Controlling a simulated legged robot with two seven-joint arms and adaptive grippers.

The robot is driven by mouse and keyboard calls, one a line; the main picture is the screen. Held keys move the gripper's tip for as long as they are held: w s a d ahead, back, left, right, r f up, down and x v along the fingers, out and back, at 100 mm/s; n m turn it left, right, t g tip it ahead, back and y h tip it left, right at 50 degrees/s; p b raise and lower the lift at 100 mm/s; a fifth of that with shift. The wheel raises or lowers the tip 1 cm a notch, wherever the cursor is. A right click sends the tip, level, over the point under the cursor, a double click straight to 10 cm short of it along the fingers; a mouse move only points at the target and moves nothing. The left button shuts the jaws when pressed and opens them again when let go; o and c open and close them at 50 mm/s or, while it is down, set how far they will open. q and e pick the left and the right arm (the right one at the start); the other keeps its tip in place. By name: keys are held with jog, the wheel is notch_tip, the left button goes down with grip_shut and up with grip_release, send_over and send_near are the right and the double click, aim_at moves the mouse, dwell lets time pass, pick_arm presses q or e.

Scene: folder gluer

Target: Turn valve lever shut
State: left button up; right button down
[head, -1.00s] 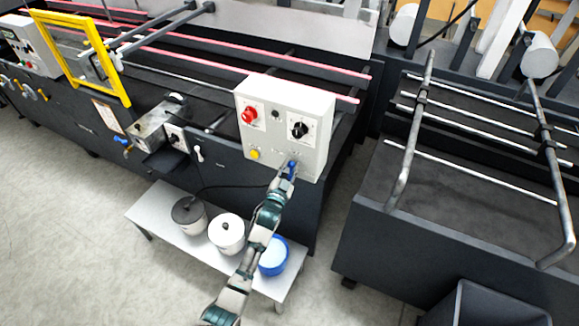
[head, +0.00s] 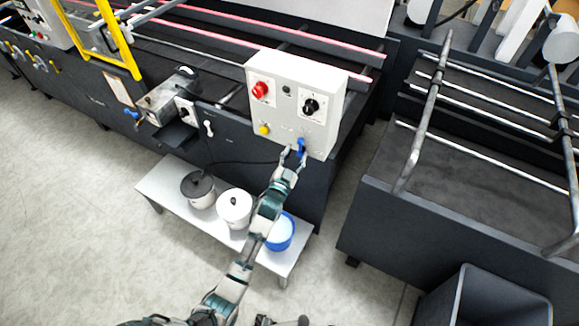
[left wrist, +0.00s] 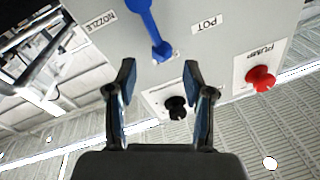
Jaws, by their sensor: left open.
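The blue valve lever (head: 301,146) is on the lower right of the white control box's front face. In the left wrist view the lever (left wrist: 146,24) runs from the top edge down to a rounded end, between the NOZZLE label (left wrist: 101,22) and the POT label (left wrist: 207,24). My left gripper (head: 292,158) is just below the lever in the head view. Contact is not visible. My right gripper is not clearly seen.
The control box (head: 285,105) also carries a red knob (head: 260,90), a black knob (head: 310,106) and a yellow button (head: 263,129). Below, a low bench (head: 160,187) holds a dark-lidded pot (head: 198,190), a white pot (head: 234,208) and a blue container (head: 280,233). A grey bin (head: 490,300) stands at right.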

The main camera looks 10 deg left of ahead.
pick_arm(q)
jog(key=v, duration=0.7)
jog(key=s+a+f+n+g+y, duration=0.1)
jog(key=s+a+f+g, duration=0.2)
jog(key=f, duration=0.9)
jog(key=s+f+n+g+y, duration=0.1)
jog(key=s+f+g, duration=0.35)
jog(key=f, duration=0.85)
jog(key=s+a+f+g+y, duration=0.15)
jog(key=s+f, duration=0.45)
jog(key=f, duration=0.6)
jog(key=s+a+f+n+g, duration=0.2)
jog(key=s+a+f+g, duration=0.15)
jog(key=s+f, duration=1.15)
jog(key=s+a+f+g, duration=0.2)
jog(key=s+a+f, duration=0.1)
jog(key=s, duration=0.9)
jog(key=s+a+f+n+g+y, duration=0.1)
jog(key=s+a+f+g, duration=0.2)
jog(key=s, duration=0.8)
jog(key=shift+s+f, duration=0.4)
jog(key=shift+f, duration=0.2)
